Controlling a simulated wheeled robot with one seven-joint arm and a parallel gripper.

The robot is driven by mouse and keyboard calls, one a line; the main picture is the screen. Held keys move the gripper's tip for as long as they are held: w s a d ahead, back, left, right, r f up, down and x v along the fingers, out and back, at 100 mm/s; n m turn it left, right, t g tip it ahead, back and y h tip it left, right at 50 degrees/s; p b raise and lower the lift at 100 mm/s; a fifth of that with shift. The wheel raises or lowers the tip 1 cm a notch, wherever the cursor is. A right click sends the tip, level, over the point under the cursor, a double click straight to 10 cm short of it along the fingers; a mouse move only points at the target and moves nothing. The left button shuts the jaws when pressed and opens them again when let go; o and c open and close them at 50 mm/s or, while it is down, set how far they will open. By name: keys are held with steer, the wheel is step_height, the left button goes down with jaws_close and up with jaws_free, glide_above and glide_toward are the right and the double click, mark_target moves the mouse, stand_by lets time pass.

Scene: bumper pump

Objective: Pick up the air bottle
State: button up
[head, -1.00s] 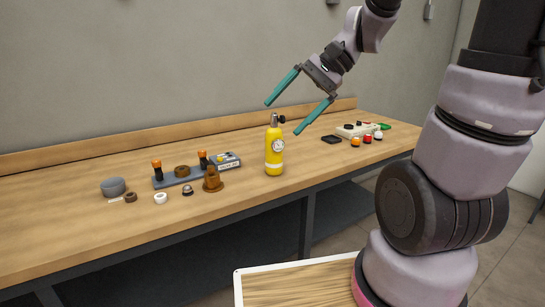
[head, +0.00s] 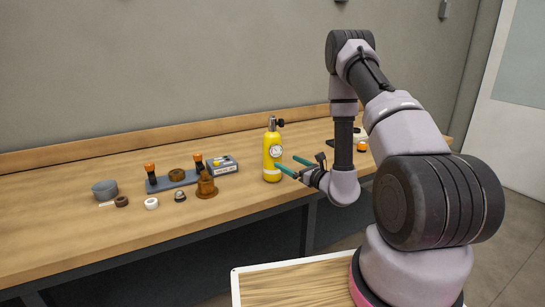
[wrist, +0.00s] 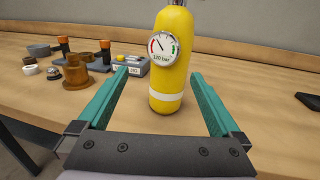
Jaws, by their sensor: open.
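The air bottle (head: 272,160) is a yellow cylinder with a grey neck, a black valve knob, a round pressure gauge and a white band. It stands upright on the wooden workbench. My gripper (head: 286,164) is open, low beside the bottle's right side in the head view. In the wrist view the bottle (wrist: 170,80) stands just ahead, between the lines of the two teal fingers of my gripper (wrist: 162,82). Its top is cut off there. The fingers do not appear to touch it.
Left on the workbench (head: 60,210) are a grey bowl (head: 105,189), a blue-grey fixture with orange-topped posts (head: 172,180), a brown flanged part (head: 206,187), a grey box (head: 222,165) and small rings. An orange-topped item (head: 362,147) stands right, partly behind my arm.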

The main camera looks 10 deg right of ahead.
mark_target(278, 160)
steer(key=shift+m+h, duration=0.6)
steer(key=shift+h, duration=0.2)
steer(key=w+f, duration=0.1)
steer(key=w, duration=0.2)
steer(key=w+f, duration=0.1)
steer(key=w, duration=0.1)
steer(key=shift+a+f, duration=0.35)
steer(key=x, duration=0.5)
steer(key=shift+a+f, duration=0.2)
steer(key=shift+f, duration=0.15)
steer(key=c, duration=1.5)
steer(key=shift+r, duration=0.1)
jaws_close()
